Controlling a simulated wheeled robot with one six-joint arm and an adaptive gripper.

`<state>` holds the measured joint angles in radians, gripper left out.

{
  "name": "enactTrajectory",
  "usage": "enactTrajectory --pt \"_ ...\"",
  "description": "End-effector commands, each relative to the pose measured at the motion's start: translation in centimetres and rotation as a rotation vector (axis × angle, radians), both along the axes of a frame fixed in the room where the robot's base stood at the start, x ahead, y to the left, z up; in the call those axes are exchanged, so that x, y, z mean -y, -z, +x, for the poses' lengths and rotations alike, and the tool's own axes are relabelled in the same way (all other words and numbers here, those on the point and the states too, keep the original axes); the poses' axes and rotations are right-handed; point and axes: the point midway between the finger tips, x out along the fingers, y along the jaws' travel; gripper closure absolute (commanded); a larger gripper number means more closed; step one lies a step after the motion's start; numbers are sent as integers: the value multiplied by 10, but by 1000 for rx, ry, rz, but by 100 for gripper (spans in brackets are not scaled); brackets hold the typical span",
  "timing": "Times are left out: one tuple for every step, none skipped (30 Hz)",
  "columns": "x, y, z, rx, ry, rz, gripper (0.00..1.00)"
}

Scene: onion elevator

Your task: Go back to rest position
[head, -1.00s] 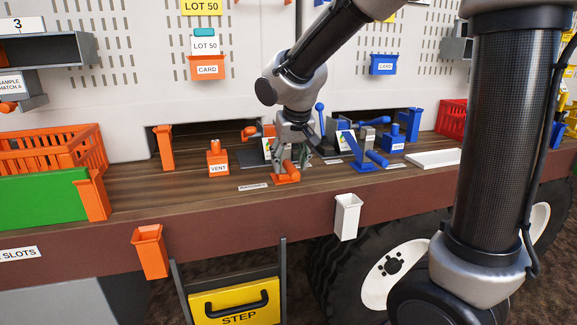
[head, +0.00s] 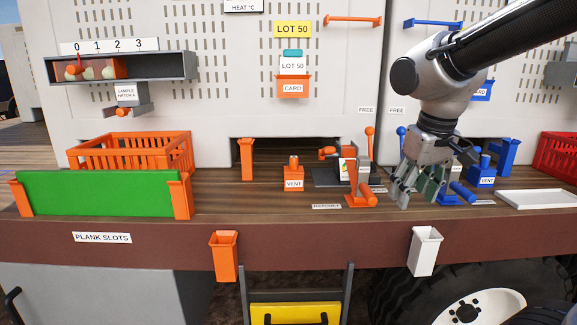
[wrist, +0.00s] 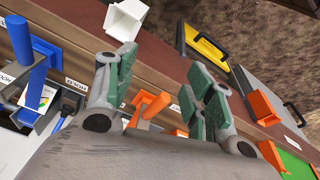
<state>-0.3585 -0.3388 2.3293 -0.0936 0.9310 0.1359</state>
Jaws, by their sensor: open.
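My gripper (head: 420,190) is open and empty in the head view. It hangs above the wooden bench, in front of the blue fittings and right of the orange ratchet handle (head: 360,195). In the wrist view my gripper (wrist: 165,92) shows its green-padded fingers spread apart. The orange ratchet handle (wrist: 152,105) shows between them, apart from the pads. The blue lever (wrist: 38,65) is at the left of the wrist view. The arm partly hides the blue fittings in the head view.
An orange crate (head: 130,140) stands behind a green plank (head: 98,193) at the left. An orange vent (head: 293,180) and a blue vent (head: 482,177) stand on the bench. A white tray (head: 540,198) lies at right. White (head: 425,250) and orange (head: 224,257) holders hang on the front edge.

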Motion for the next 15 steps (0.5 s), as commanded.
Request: enactTrajectory --pt "19 2 -24 1 13 11 47" --pt "29 5 -37 1 20 17 47" --pt "40 7 -54 5 36 27 47" --pt "48 9 -67 10 50 34 47" --pt "56 11 -78 18 71 43 47" --pt "64 13 -91 34 103 55 47" --pt "70 13 -100 47 131 62 47" --pt "75 13 -106 61 157 68 47" --pt "81 12 -113 81 187 73 47" --pt "85 10 -117 97 204 75 47" --pt "89 7 -119 111 221 76 47" --pt "92 4 -121 129 239 77 47" --pt "94 2 -122 137 249 78 47" --pt "96 2 -122 140 256 78 47" --pt "97 2 -123 140 262 77 47"
